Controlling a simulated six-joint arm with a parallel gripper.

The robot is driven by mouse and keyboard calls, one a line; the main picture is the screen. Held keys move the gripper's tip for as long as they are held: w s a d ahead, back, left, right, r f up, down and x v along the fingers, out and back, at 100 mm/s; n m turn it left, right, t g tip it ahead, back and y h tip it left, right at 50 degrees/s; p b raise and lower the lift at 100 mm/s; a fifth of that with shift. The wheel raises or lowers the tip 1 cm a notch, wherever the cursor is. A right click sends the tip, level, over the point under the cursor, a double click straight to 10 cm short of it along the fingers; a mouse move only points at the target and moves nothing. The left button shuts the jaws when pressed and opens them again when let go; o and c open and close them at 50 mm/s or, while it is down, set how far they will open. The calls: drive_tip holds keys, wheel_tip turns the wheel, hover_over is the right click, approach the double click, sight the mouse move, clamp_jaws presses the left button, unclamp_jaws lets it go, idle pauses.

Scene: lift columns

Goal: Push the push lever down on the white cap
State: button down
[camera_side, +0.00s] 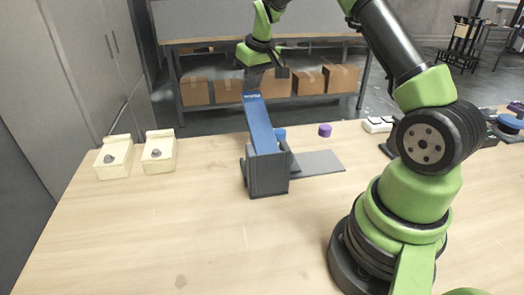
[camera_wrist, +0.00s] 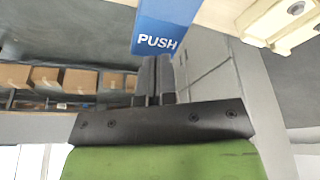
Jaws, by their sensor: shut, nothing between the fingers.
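The blue push lever (camera_side: 258,125) slopes steeply up from a dark grey stand (camera_side: 268,175) in the side view. In the wrist view, its end (camera_wrist: 163,30) shows the word PUSH. My gripper (camera_side: 253,80) is at the raised end of the lever, its fingers pointing down. I cannot tell whether they touch it. In the wrist view, my gripper (camera_wrist: 154,68) has its two dark fingers together, with nothing between them, just below the PUSH lettering. I cannot make out a white cap under the lever; the stand hides that space.
Two cream blocks with grey knobs (camera_side: 158,153) stand at the left. A grey plate (camera_side: 320,163) lies right of the stand. A small blue piece (camera_side: 279,134) and a purple cylinder (camera_side: 325,130) are behind it. The front left of the table (camera_side: 150,235) is clear.

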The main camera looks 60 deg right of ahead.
sight(254, 98)
drive_tip(key=shift+a+f, duration=0.1)
drive_tip(key=shift+f, duration=3.15)
idle(2.8)
drive_tip(key=shift+r, duration=4.15)
